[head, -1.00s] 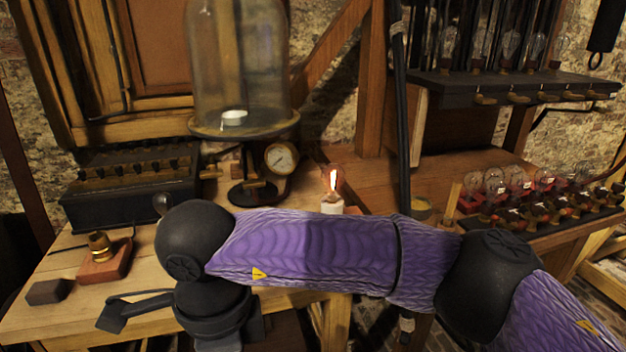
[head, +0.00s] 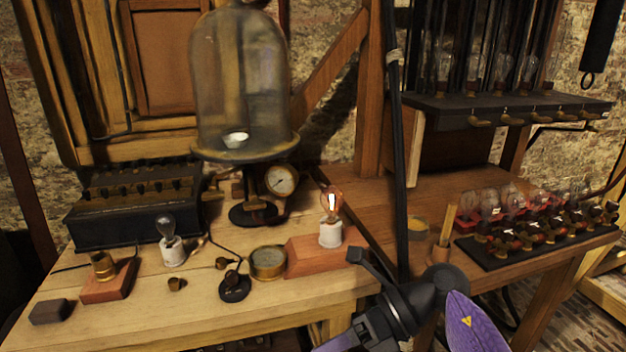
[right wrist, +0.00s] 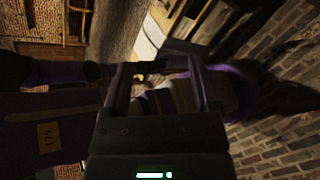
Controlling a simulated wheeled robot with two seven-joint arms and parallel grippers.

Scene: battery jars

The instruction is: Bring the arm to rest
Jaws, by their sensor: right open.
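My right arm (head: 464,312), in a purple sleeve with black joints, shows at the bottom of the head view, bent in front of the bench's right part. A black joint (head: 392,312) of it overlaps the front edge of the bench. My left gripper is in neither view.
On the wooden bench (head: 200,318) stand a lit bulb (head: 331,203) on a red-brown block (head: 304,257), a glass bell jar (head: 238,80), a gauge (head: 281,180), an unlit bulb (head: 167,231) and a black box (head: 135,200). A bulb rack (head: 490,253) stands right.

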